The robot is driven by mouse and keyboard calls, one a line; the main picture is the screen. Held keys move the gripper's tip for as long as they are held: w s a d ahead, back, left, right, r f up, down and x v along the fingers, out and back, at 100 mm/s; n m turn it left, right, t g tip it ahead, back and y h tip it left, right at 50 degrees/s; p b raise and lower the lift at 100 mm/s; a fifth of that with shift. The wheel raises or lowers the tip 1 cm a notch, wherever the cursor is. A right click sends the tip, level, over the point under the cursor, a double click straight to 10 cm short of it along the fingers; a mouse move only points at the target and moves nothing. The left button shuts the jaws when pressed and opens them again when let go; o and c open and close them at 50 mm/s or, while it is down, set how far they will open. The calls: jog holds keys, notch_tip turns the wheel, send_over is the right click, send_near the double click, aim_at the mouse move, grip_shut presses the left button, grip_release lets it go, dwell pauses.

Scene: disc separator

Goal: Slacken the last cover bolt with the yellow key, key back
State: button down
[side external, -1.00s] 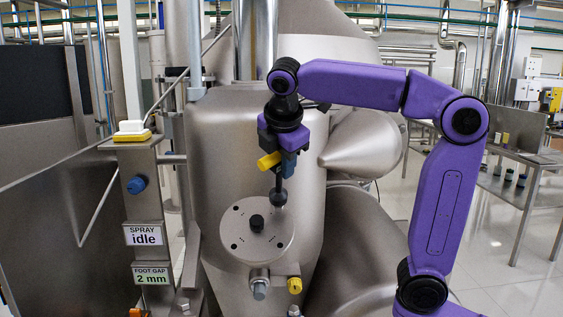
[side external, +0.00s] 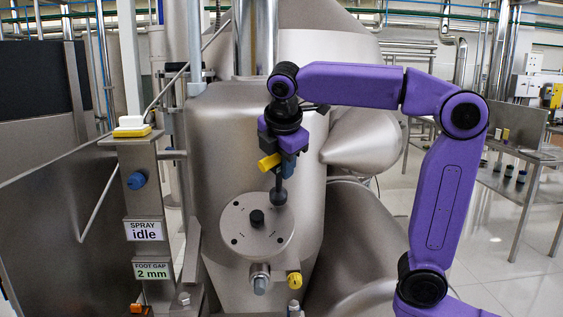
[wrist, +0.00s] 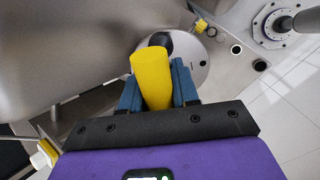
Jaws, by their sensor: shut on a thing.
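My gripper (side external: 284,160) is shut on the yellow key (side external: 269,162). In the wrist view the key's yellow handle (wrist: 152,78) sits between the two blue fingers. The key's dark shaft points down and ends in a round dark head (side external: 279,197) at the upper right edge of the round metal cover (side external: 268,246). The cover has a black knob (side external: 257,217) in its middle and several small dark marks around it. The head hides the spot beneath it, so I cannot see a bolt there or tell how it is seated.
Below the cover are a metal fitting (side external: 260,280) and a yellow knob (side external: 294,280). At left a post carries a blue knob (side external: 137,181) and signs reading "SPRAY idle" (side external: 144,231) and "FOOT GAP 2 mm" (side external: 152,270). A side bench (side external: 520,150) stands at far right.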

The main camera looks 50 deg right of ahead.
jog(key=shift+f, duration=0.1)
jog(key=shift+w+d+f, duration=0.15)
jog(key=shift+d+f, duration=0.05)
jog(key=shift+f, duration=0.15)
dwell(0.6)
jog(key=n, duration=0.6)
jog(key=shift+w+a+r, duration=0.1)
jog(key=shift+w+r, duration=0.05)
jog(key=shift+n, duration=0.5)
jog(key=n, duration=0.3)
jog(key=shift+a, duration=0.1)
jog(key=n, duration=0.4)
